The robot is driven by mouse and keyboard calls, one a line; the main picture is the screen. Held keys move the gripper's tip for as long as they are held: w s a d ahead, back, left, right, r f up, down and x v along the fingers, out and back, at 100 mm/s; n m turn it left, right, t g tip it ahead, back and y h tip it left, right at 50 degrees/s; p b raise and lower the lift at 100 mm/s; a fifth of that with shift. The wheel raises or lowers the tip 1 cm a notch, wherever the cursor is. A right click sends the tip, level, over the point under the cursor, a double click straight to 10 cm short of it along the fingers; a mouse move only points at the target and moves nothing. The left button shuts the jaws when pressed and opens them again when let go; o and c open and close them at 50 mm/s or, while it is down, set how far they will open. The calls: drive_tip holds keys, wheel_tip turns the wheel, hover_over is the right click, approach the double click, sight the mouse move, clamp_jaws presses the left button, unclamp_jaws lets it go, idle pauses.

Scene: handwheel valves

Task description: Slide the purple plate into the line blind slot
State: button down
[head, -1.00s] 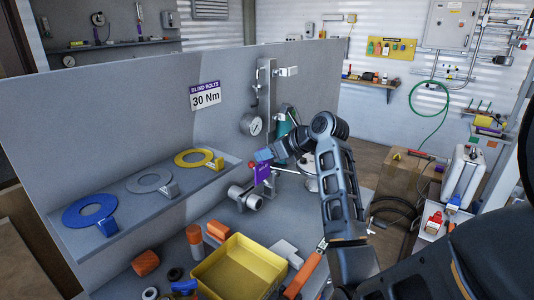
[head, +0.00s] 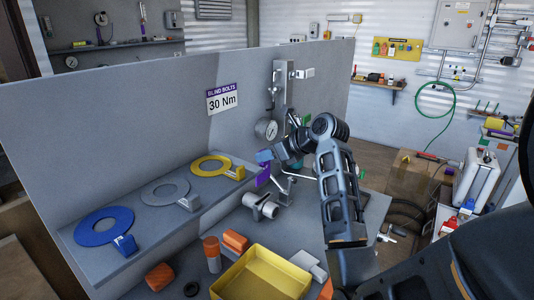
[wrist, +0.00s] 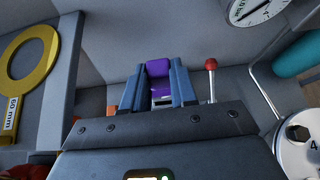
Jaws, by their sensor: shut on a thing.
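My gripper (head: 265,160), with blue fingers, is shut on the purple plate (head: 263,176). In the head view the plate hangs just above the short grey pipe piece (head: 262,206) of the line blind, apart from it as far as I can see. The wrist view shows the purple plate (wrist: 159,68) between the two blue fingers (wrist: 157,85); its lower part is hidden by the gripper. The slot opening is too small and partly covered to make out.
A shelf on the left holds a blue ring plate (head: 104,226), a grey one (head: 166,192) and a yellow one (head: 211,166). A pressure gauge (head: 266,129) stands behind my gripper. A red-knobbed lever (wrist: 211,66) is close right of the fingers. A yellow tray (head: 262,275) is in front.

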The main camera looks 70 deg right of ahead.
drive_tip(key=shift+f+b, duration=0.45)
drive_tip(key=shift+f, duration=2.2)
wheel_tip(320, 180, down, 7)
drive_tip(key=b, duration=0.1)
drive_tip(key=shift+b, duration=0.35)
drive_tip(key=c, duration=0.8)
unclamp_jaws()
drive_tip(key=shift+f, duration=0.1)
drive_tip(key=shift+s, duration=0.1)
drive_tip(key=v, duration=0.7)
drive_tip(key=shift+s, duration=0.25)
drive_tip(key=shift+a, duration=0.1)
drive_tip(key=shift+s, duration=0.1)
